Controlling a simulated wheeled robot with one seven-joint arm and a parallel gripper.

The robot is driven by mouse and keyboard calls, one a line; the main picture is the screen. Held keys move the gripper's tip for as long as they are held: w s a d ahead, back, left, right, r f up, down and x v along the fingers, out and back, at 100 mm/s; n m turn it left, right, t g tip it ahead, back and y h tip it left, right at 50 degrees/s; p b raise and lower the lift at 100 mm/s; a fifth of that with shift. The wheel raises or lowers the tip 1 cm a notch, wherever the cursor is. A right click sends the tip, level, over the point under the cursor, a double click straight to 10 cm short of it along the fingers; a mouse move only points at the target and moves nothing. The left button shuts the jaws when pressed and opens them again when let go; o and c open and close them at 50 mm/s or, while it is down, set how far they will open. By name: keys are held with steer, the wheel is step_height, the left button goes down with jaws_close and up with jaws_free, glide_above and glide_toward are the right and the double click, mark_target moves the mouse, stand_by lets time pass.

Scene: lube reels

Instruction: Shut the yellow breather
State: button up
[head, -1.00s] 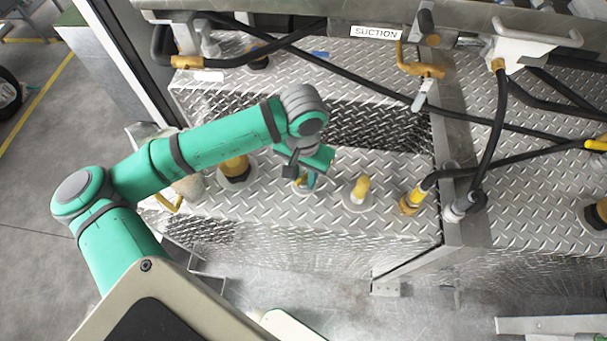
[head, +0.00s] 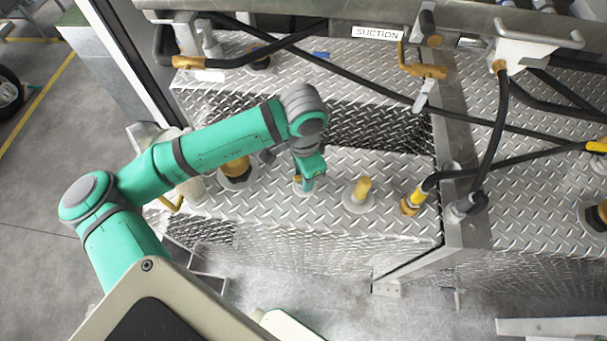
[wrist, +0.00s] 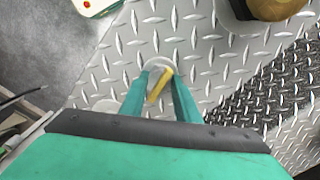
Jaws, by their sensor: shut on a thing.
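A yellow piece (wrist: 160,87), which looks like the yellow breather, stands on a round pale base (wrist: 157,65) on the metal deck. It leans between the two teal fingers of my gripper (wrist: 162,78) in the wrist view. My gripper is shut on it. In the head view my gripper (head: 307,186) points down at the deck and hides most of this piece. A second yellow post (head: 362,189) on a pale round base stands apart, to the right of my gripper.
A large brass-coloured cap (head: 235,170) stands left of my gripper, beside my forearm. A hose with a yellow end (head: 412,203) stands to the right, by an upright metal frame (head: 452,215). Black hoses cross above the diamond-plate deck (head: 395,170).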

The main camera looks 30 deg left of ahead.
steer(key=shift+m, duration=1.2)
steer(key=o, duration=1.1)
steer(key=shift+r, duration=0.1)
